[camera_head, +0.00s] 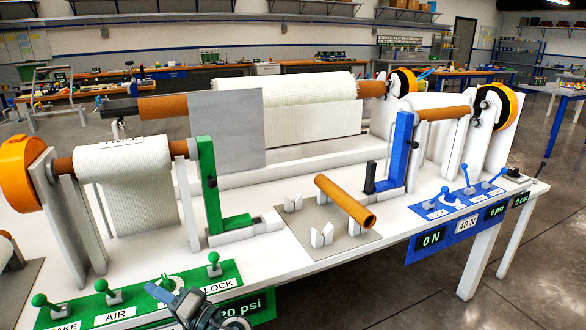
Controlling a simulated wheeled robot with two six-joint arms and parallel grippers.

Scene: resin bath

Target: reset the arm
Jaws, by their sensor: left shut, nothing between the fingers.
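My left gripper (180,299) shows at the bottom of the head view, in front of the green control panel (132,293). It is shut and empty. Its tip is close to the panel's levers and hides part of the panel's lettering; I cannot tell whether it touches a lever. My right gripper is not in view.
A white bench carries a machine with a white fabric roll (127,160), a green bracket (211,190) and a blue bracket (397,150). A blue panel (450,226) with levers is at right. Open floor lies beyond the front edge.

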